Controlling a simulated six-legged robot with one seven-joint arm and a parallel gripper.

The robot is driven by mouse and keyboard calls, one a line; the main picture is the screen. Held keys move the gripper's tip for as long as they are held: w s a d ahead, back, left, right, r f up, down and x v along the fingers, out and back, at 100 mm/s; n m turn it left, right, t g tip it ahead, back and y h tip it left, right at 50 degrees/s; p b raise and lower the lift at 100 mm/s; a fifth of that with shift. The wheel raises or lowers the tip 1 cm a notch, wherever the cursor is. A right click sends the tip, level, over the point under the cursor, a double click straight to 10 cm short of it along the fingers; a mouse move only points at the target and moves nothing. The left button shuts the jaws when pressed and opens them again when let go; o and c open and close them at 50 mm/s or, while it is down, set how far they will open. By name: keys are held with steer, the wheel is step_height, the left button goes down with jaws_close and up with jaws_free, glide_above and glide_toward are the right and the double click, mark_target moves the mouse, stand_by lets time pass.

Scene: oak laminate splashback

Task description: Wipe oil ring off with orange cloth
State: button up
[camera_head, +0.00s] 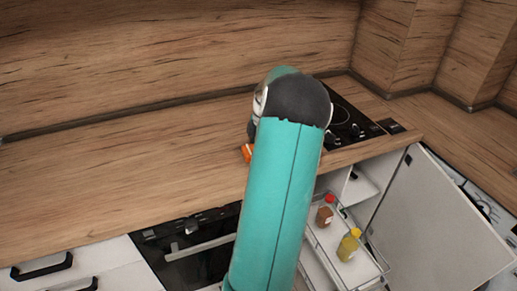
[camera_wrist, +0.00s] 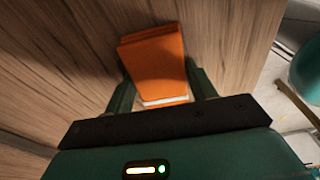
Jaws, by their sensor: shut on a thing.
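The orange cloth (camera_wrist: 155,65) is between the two fingers of my gripper (camera_wrist: 162,97) in the wrist view, over the wooden counter. It looks like a folded block with a pale strip at its near edge. My gripper is shut on it. In the head view only a small orange piece of the cloth (camera_head: 248,152) shows beside my arm, at the counter surface; my arm hides the rest and the gripper. I cannot tell whether the cloth touches the counter. No oil ring can be made out in either view.
The wooden counter (camera_head: 120,165) is clear to the left. A black hob (camera_head: 350,128) lies right of my arm. Below, a pull-out rack holds a yellow-capped bottle (camera_head: 348,246) and a red-capped brown jar (camera_head: 325,214), beside an open white door (camera_head: 435,220). An oven (camera_head: 190,250) is below the counter.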

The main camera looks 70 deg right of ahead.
steer(key=shift+w+d, duration=1.15)
steer(key=shift+d, duration=0.3)
steer(key=shift+s+a, duration=0.9)
steer(key=shift+a, duration=0.25)
steer(key=shift+s+a, duration=0.85)
steer(key=shift+a, duration=0.25)
steer(key=shift+w+d, duration=0.9)
steer(key=shift+d, duration=0.25)
steer(key=shift+w+d, duration=0.85)
steer(key=shift+d, duration=0.25)
steer(key=shift+s+a, duration=0.6)
steer(key=shift+a, duration=0.2)
steer(key=shift+s+a, duration=0.6)
steer(key=shift+a, duration=0.15)
steer(key=shift+s+a, duration=0.55)
steer(key=shift+a, duration=0.15)
steer(key=shift+w+d, duration=0.9)
steer(key=shift+d, duration=0.25)
steer(key=shift+w+d, duration=0.85)
steer(key=shift+d, duration=0.25)
steer(key=shift+s+a, duration=0.6)
steer(key=shift+a, duration=0.2)
steer(key=shift+s+a, duration=0.6)
steer(key=shift+a, duration=0.15)
